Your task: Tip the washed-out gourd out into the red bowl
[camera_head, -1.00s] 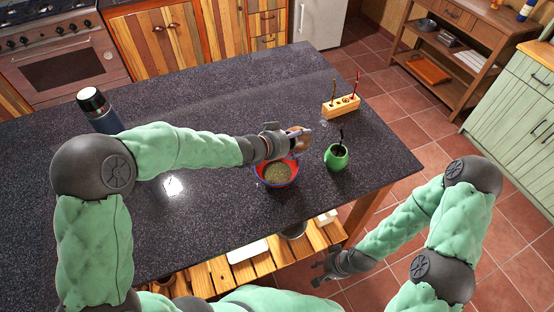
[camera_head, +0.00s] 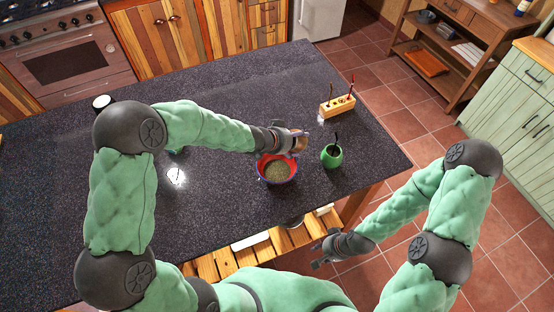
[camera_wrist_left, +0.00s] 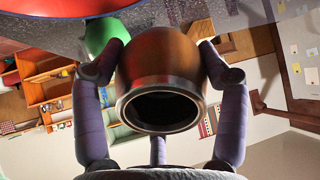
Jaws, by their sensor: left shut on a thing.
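The brown gourd (camera_head: 299,144) with a metal rim is gripped in my left gripper (camera_head: 292,142), just above the far right edge of the red bowl. In the left wrist view the gourd (camera_wrist_left: 160,62) sits between both fingers, its dark mouth facing the camera; its inside is too dark to make out. The red bowl (camera_head: 263,177) stands on the dark counter with greenish-brown matter in it. Part of the bowl (camera_wrist_left: 30,22) shows at the top left of the wrist view. My right gripper (camera_head: 321,252) is empty, low beyond the counter's front edge, its fingers apart.
A green gourd (camera_head: 331,156) with a dark straw stands right of the bowl. A wooden block (camera_head: 338,106) holding straws is behind it. A flask (camera_head: 102,102) is mostly hidden behind my left arm. A slatted lower shelf (camera_head: 224,262) shows below the counter (camera_head: 230,85), whose back is clear.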

